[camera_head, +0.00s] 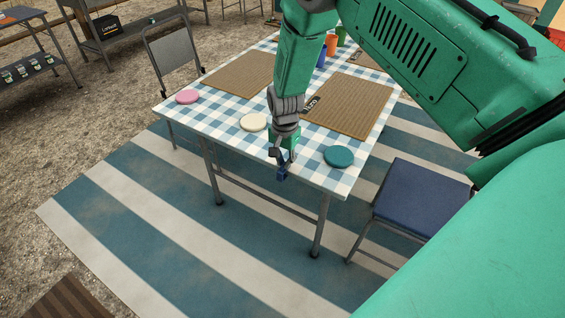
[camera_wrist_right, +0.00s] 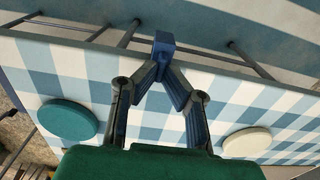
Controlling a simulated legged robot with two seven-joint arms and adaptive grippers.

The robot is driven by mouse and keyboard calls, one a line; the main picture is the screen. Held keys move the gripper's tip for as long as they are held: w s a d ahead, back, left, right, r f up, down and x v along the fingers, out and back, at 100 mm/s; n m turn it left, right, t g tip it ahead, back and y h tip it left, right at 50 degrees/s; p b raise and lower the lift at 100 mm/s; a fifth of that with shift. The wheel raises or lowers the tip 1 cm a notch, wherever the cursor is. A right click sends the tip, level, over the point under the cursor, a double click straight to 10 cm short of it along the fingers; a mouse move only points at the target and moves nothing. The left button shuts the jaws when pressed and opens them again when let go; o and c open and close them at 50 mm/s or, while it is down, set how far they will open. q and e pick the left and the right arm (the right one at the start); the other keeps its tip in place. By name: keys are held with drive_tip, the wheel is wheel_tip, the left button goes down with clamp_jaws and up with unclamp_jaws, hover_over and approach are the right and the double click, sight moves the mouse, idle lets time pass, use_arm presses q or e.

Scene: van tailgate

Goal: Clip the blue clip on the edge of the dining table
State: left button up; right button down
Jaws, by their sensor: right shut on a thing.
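The dining table (camera_head: 222,121) has a blue and white checked top. My right gripper (camera_head: 281,166) is at its near edge, between the cream disc and the teal disc. It is shut on the blue clip (camera_head: 282,174). In the right wrist view, the gripper's fingertips (camera_wrist_right: 164,78) pinch the blue clip (camera_wrist_right: 164,42), which overlaps the table's edge (camera_wrist_right: 215,60). I cannot tell whether the clip touches the edge or only hangs in front of it. My left gripper is not in view.
A pink disc (camera_head: 187,96), a cream disc (camera_head: 253,122) and a teal disc (camera_head: 339,156) lie along the near side. Brown placemats (camera_head: 350,105) lie behind. A blue-seated chair (camera_head: 420,190) stands to the right, a grey chair (camera_head: 173,52) at back left. The striped rug in front is clear.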

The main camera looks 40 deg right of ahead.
drive_tip(key=shift+w+d, duration=0.25)
drive_tip(key=shift+d, duration=0.15)
drive_tip(key=shift+a, duration=0.2)
drive_tip(key=shift+w+d, duration=0.1)
drive_tip(key=shift+d, duration=0.05)
drive_tip(key=shift+w+d, duration=0.2)
drive_tip(key=shift+d, duration=0.45)
drive_tip(key=c, duration=1.6)
unclamp_jaws()
drive_tip(key=shift+r, duration=0.1)
